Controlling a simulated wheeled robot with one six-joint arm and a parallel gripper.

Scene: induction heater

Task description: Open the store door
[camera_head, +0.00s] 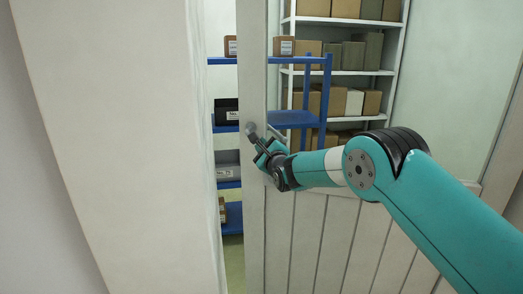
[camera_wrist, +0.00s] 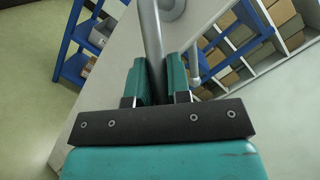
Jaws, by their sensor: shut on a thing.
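The store door (camera_head: 308,235) is pale, with vertical planks below and a glass pane above. It stands ajar, with a gap between its left edge and the white wall at left. A grey door handle (camera_head: 250,129) sits near that edge. In the wrist view the handle bar (camera_wrist: 151,35) runs down between the two fingers. My gripper (camera_head: 262,147) is shut on the handle, and its teal fingers also show in the wrist view (camera_wrist: 158,78). The fingers hide the bar's lower end.
A white wall (camera_head: 120,150) fills the left side. Behind the door stand a blue rack (camera_head: 225,61) with boxes and a white shelf (camera_head: 345,72) with several cartons. Green floor (camera_head: 233,255) shows through the gap.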

